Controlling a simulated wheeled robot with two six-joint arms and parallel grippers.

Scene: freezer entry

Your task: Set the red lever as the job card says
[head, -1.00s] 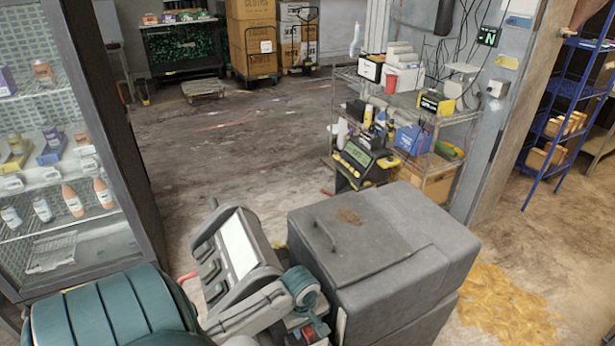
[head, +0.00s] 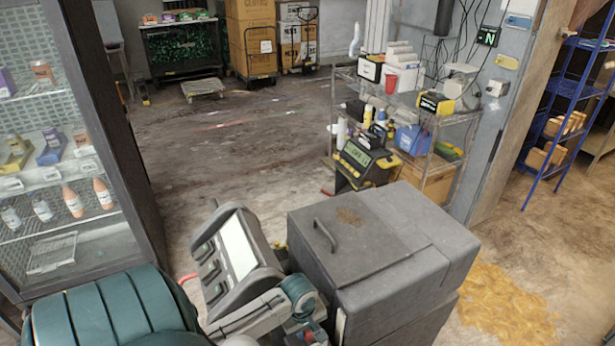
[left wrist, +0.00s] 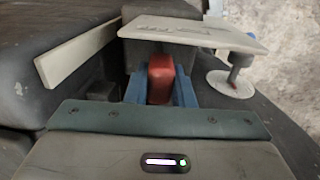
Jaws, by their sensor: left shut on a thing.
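The red lever (left wrist: 160,78) stands between the blue fingers of my left gripper (left wrist: 160,90) in the left wrist view. The gripper is shut on it. In the head view, a small bit of red (head: 308,336) shows at the bottom, beside the dark grey cabinet (head: 375,245); my arm hides most of the lever there. A pale plate (left wrist: 195,30) with faint marks lies just beyond the lever in the left wrist view. I cannot read it or tell whether it is the job card. My right gripper is not in view.
A glass-front case (head: 60,150) with bottles stands at the left. A wire shelf (head: 455,118) with tools and boxes stands behind the cabinet. A yellowish spill (head: 510,300) lies at the right. The floor (head: 240,140) at the middle back is mostly clear.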

